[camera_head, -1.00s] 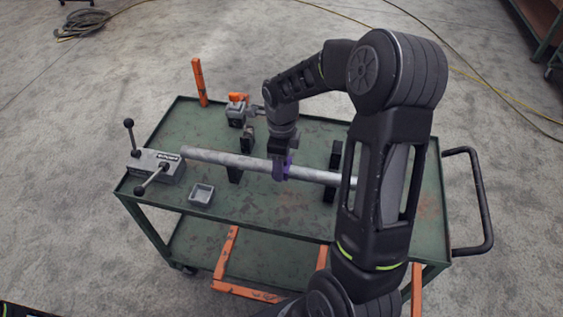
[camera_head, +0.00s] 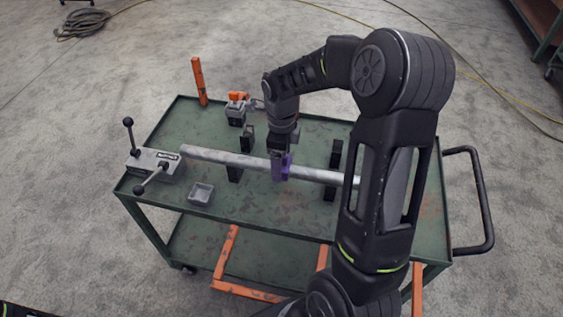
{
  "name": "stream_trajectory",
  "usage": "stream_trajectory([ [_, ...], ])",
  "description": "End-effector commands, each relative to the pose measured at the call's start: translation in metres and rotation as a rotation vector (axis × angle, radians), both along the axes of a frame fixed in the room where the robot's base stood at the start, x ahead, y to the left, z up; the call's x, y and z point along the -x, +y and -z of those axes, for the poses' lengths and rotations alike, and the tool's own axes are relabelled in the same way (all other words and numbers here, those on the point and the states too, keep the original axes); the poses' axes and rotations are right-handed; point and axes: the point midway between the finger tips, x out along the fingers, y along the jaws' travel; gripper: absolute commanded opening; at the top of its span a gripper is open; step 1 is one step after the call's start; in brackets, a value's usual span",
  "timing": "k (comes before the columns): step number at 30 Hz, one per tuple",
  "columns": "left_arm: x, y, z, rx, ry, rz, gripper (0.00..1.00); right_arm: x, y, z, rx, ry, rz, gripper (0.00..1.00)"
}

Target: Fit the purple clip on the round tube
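The round tube (camera_head: 228,158) is a grey pipe lying across dark supports on the green cart, its left end near a grey lever block. The purple clip (camera_head: 287,161) is at the middle of the tube, at the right gripper's fingers. My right gripper (camera_head: 281,168) points down at the tube; its fingers are small and partly merged with the clip. I cannot tell whether they grip the clip or whether the clip is fully seated around the tube. My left gripper is not in view.
The lever block (camera_head: 157,165) and a small grey tray (camera_head: 201,193) are at the cart's left. An orange post (camera_head: 199,81) and an orange-topped clamp (camera_head: 237,106) stand at the back. Black supports (camera_head: 332,172) hold the tube.

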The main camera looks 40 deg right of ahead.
Motion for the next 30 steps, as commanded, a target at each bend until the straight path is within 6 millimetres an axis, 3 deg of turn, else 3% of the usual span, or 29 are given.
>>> stream_trajectory([
  [6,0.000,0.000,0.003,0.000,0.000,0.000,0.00,-0.001,0.000,-0.037,0.001,-0.005,0.000,0.81],
  [12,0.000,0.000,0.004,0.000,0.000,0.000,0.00,0.000,0.000,-0.059,0.000,-0.002,0.001,0.81],
  [30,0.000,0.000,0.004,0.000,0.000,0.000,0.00,0.000,0.000,-0.061,0.000,0.000,0.001,0.81],
])
